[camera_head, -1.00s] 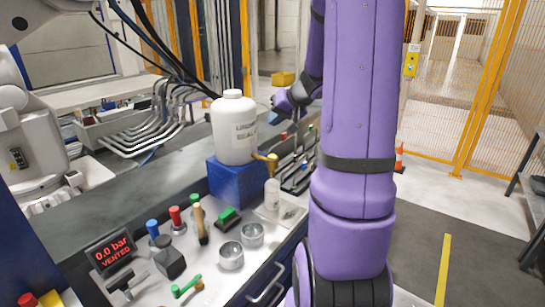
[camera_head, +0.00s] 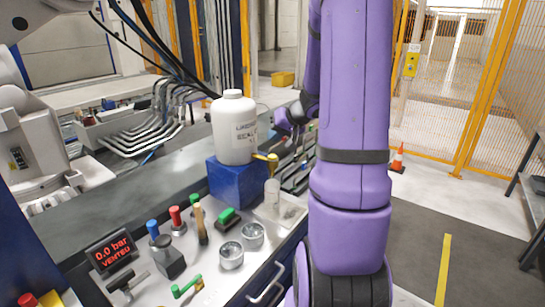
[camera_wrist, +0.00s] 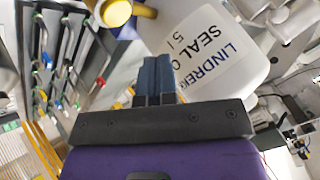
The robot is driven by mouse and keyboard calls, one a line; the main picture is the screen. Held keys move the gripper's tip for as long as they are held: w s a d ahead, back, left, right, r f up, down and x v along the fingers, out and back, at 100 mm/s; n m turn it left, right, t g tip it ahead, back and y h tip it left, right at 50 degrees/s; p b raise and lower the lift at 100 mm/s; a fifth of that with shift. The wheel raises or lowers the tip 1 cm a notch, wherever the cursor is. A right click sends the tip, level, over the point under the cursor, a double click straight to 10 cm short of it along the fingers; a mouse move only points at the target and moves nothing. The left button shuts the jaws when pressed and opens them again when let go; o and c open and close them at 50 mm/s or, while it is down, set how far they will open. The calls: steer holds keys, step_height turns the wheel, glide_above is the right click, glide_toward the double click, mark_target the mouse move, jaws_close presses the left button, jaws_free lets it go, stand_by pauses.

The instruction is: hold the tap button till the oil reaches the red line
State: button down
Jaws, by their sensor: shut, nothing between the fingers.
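A white oil container (camera_head: 234,128) with dark lettering stands upright on a blue block (camera_head: 235,181). Its yellow tap (camera_head: 268,158) sticks out low on its right side; the tap also shows at the top of the wrist view (camera_wrist: 117,11). A small clear vessel (camera_head: 272,191) stands below the tap. The oil level and red line cannot be made out. My gripper (camera_wrist: 157,73) is shut and empty. In the wrist view its blue fingertips are beside the container and below the tap in the picture; I cannot tell whether they touch.
Two metal cups (camera_head: 231,254), colored-handled tools and a pressure display (camera_head: 112,252) reading 0.0 bar stand on the grey bench. Several tools hang on the rack (camera_wrist: 50,60) behind my gripper.

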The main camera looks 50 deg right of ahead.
mark_target(274, 155)
steer(key=shift+f, duration=1.6)
steer(key=shift+f, duration=0.1)
stand_by(0.8)
steer(key=shift+f, duration=0.3)
steer(key=shift+f, duration=0.4)
stand_by(0.7)
steer(key=shift+r, duration=0.1)
stand_by(1.5)
steer(key=shift+r, duration=0.75)
steer(key=shift+r, duration=2.5)
